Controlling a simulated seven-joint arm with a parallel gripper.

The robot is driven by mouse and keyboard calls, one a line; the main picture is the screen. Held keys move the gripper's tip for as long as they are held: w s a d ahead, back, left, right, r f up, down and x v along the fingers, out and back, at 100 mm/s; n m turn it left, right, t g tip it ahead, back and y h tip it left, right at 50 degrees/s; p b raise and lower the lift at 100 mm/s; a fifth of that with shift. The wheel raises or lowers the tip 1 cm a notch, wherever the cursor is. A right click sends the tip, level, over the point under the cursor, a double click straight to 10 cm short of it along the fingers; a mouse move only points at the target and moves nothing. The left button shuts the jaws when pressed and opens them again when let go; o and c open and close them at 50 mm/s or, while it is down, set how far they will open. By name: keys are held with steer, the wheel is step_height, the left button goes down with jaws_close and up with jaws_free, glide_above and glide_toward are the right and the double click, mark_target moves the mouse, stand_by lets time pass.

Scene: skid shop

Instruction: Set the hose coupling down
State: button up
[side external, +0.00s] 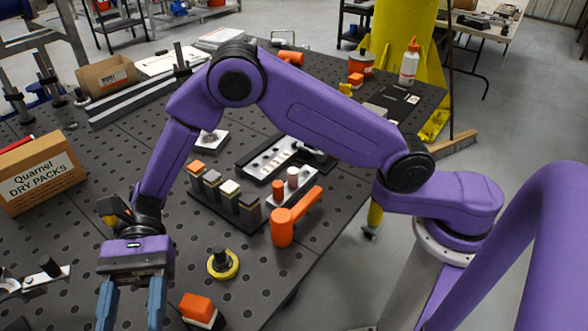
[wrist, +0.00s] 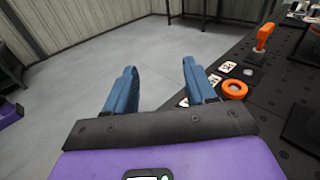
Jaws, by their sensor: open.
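My gripper (side external: 131,305) is at the lower left of the side external view, pointing down, with its blue fingers apart and its tips cut off by the frame. In the wrist view my gripper (wrist: 158,80) is open, with only grey floor showing between its fingers. A round yellow piece with a black knob (side external: 222,264) stands on the dark table to the right of my gripper, apart from it. It may be the hose coupling, but I cannot tell for sure. An orange ring (wrist: 235,89) lies on the table right of the fingers in the wrist view.
An orange block on a base (side external: 198,308) stands close right of my gripper. An orange mallet-shaped piece (side external: 290,222) and a black rack (side external: 228,213) with several blocks are farther back. A Quarnel box (side external: 38,175) stands left. The perforated table (side external: 75,235) has bare patches.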

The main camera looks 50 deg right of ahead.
steer(key=s+d+n+t+h, duration=0.3)
steer(key=d+n, duration=0.4)
steer(key=d, duration=0.7)
steer(key=s+d+r+n+t+h, duration=0.1)
steer(key=s+d+n+t+h, duration=0.3)
steer(key=d, duration=1)
steer(key=s+d+n+t+h, duration=0.4)
steer(key=d+n, duration=0.5)
steer(key=d, duration=0.4)
steer(key=shift+s+d+r+n+t, duration=0.35)
steer(key=shift+s+t, duration=0.35)
steer(key=shift+t, duration=0.3)
